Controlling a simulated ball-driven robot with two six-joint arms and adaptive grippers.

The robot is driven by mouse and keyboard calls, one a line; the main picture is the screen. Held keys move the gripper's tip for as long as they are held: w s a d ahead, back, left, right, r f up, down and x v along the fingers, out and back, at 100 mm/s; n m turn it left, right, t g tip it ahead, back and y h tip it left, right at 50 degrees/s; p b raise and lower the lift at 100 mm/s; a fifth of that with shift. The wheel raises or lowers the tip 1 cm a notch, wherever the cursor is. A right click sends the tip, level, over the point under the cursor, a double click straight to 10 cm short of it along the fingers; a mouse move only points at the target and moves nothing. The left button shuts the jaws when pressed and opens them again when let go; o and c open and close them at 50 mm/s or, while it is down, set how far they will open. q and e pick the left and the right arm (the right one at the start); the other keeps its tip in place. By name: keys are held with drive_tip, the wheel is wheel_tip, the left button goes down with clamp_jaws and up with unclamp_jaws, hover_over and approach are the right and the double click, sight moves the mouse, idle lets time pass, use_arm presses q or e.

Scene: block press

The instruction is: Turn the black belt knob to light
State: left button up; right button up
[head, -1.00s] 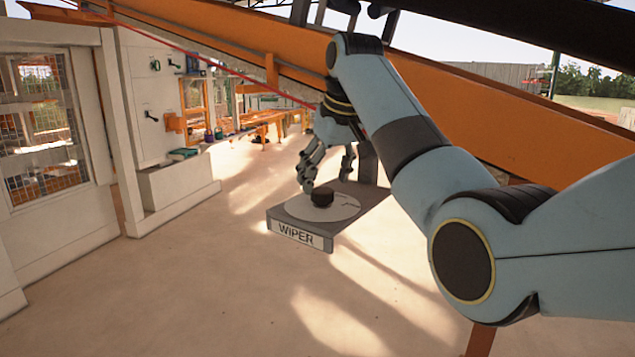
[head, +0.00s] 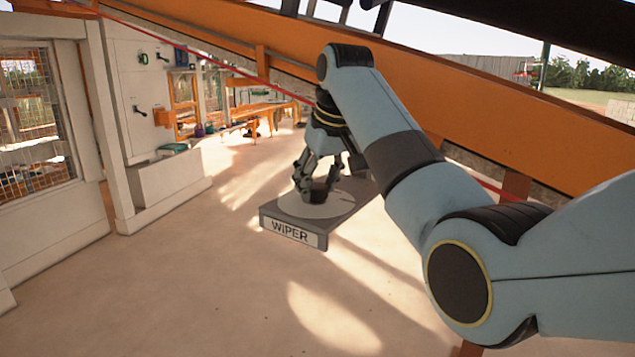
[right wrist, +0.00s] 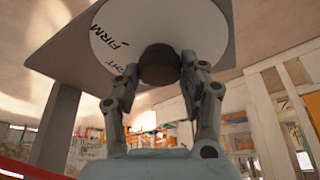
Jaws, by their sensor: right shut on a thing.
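The dark round knob (right wrist: 160,62) sits at the centre of a pale dial disc (right wrist: 107,30) on a grey stand. In the right wrist view the disc carries the word FIRM and, nearer the left finger, a word partly hidden that ends in HT. The front of the grey stand (head: 268,223) reads WIPER in the head view. My right gripper (head: 318,190) comes down from above, and its fingers are shut on the knob from both sides. The knob's pointing direction cannot be told. My left gripper is not in view.
An orange beam (head: 480,110) crosses behind my right arm. A white cabinet (head: 170,185) and wall with a mesh window (head: 35,120) stand at the left. An orange bench (head: 265,115) is at the back. The floor in front of the stand is clear.

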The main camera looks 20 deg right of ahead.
drive_tip(key=shift+a+m+h, duration=0.1)
drive_tip(key=shift+m+h, duration=0.4)
drive_tip(key=shift+m, duration=0.8)
drive_tip(key=m+h, duration=0.1)
drive_tip(key=m, duration=0.3)
drive_tip(key=shift+m+h, duration=0.3)
drive_tip(key=shift+h, duration=0.1)
drive_tip(key=shift+w+a+m+g+h, duration=0.1)
drive_tip(key=shift+m+g+h, duration=0.45)
drive_tip(key=shift+m, duration=1.25)
drive_tip(key=o, duration=1.2)
drive_tip(key=shift+c, duration=0.2)
